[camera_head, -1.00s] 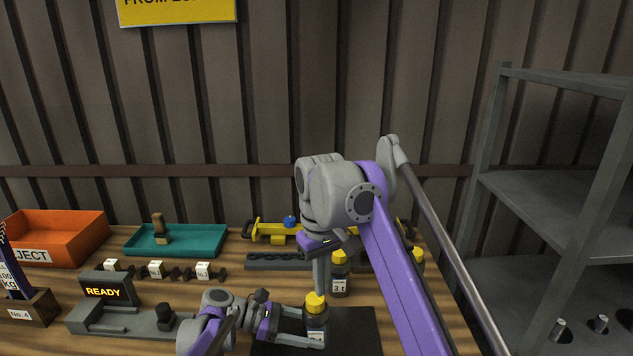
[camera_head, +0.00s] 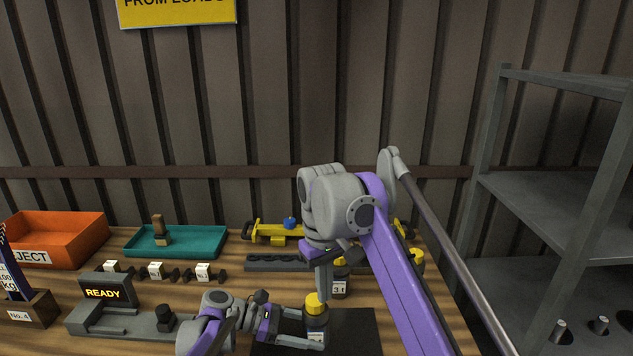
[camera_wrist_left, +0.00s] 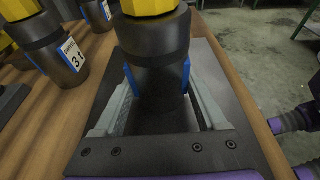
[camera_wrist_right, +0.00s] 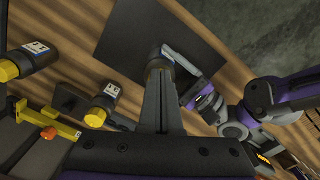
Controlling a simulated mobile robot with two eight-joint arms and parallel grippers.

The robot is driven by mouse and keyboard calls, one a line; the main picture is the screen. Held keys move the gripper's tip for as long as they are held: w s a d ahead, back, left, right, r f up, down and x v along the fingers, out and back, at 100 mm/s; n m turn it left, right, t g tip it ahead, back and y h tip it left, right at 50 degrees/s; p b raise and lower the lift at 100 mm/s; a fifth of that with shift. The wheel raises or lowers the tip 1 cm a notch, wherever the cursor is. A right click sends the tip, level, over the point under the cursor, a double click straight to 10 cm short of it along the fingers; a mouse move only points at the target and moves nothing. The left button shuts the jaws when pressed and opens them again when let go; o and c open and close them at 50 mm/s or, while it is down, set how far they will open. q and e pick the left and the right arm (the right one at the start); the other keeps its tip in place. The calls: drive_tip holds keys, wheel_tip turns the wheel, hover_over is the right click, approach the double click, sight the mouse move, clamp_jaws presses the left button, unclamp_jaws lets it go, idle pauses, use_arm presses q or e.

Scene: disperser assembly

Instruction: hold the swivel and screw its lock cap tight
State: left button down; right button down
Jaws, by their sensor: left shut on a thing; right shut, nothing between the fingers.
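The swivel (camera_head: 317,328) is a dark cylinder standing upright over the dark mat, with a yellow lock cap (camera_head: 315,303) on top. In the left wrist view the swivel (camera_wrist_left: 155,50) fills the jaws and the cap (camera_wrist_left: 150,6) is cut off at the top edge. My right gripper (camera_head: 327,296) points down beside the cap, fingers shut together and empty. In the right wrist view its fingers (camera_wrist_right: 160,75) overlap the swivel and hide most of the cap; I cannot tell whether they touch it.
Another yellow-capped swivel (camera_head: 340,284), labelled 3 t, stands just behind, with one more (camera_head: 417,260) to the right. The dark mat (camera_head: 358,335) has bare room on its right. A grey fixture reading READY (camera_head: 103,293), a teal tray (camera_head: 205,242) and an orange reject bin (camera_head: 70,237) are left.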

sight(320, 318)
drive_tip(key=shift+f, duration=2)
drive_tip(key=shift+w+a, duration=0.2)
drive_tip(key=shift+w, duration=0.25)
use_arm(q)
drive_tip(key=shift+s, duration=0.1)
use_arm(e)
drive_tip(key=shift+s+a, duration=0.1)
drive_tip(key=shift+a, duration=0.15)
drive_tip(key=shift+s, duration=0.1)
wheel_tip(320, 318, up, 6)
drive_tip(key=shift+s+d, duration=0.2)
drive_tip(key=shift+s, duration=0.1)
